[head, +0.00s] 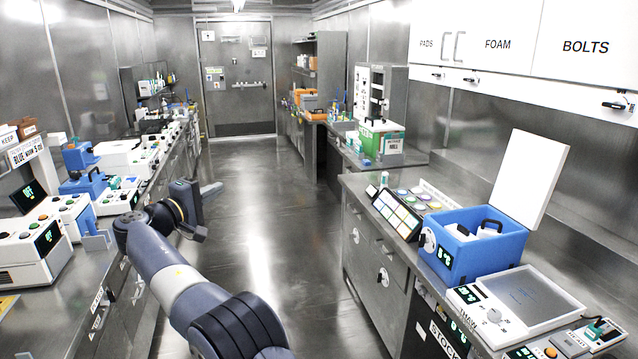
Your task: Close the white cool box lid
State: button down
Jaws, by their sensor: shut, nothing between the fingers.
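A blue cool box (489,238) stands on the right-hand bench, with a dial and a green display on its front. Its white lid (530,177) is open, standing up and leaning slightly back at the box's right rear side. Black handles and pale contents show inside the box. My gripper (208,190) is at left centre over the aisle, far from the lid. It is shut and holds nothing.
A white device with a grey plate (524,300) sits in front of the box, and a tilted panel of coloured squares (398,214) stands to its left. White wall cupboards (480,38) hang above the bench. The aisle floor (270,215) is clear.

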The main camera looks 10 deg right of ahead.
aim_at(528, 174)
jog(key=i+u, duration=0.25)
jog(key=i, duration=1.4)
jog(key=i+z, duration=0.25)
jog(key=i, duration=0.2)
jog(key=i+j+z, duration=0.3)
jog(key=i, duration=0.2)
jog(key=i+j+z, duration=0.25)
jog(key=i, duration=0.2)
jog(key=i+z, duration=0.15)
jog(key=z, duration=0.3)
jog(key=i+z, duration=0.15)
jog(key=z, duration=0.35)
jog(key=i+j+z, duration=0.1)
jog(key=z, duration=0.35)
jog(key=i+j+z, duration=0.1)
jog(key=z, duration=0.35)
jog(key=i+j+z, duration=0.15)
jog(key=z, duration=0.35)
jog(key=i+j+z, duration=0.2)
jog(key=z, duration=0.3)
jog(key=i+j+z, duration=0.1)
jog(key=j+z, duration=0.4)
jog(key=l, duration=0.15)
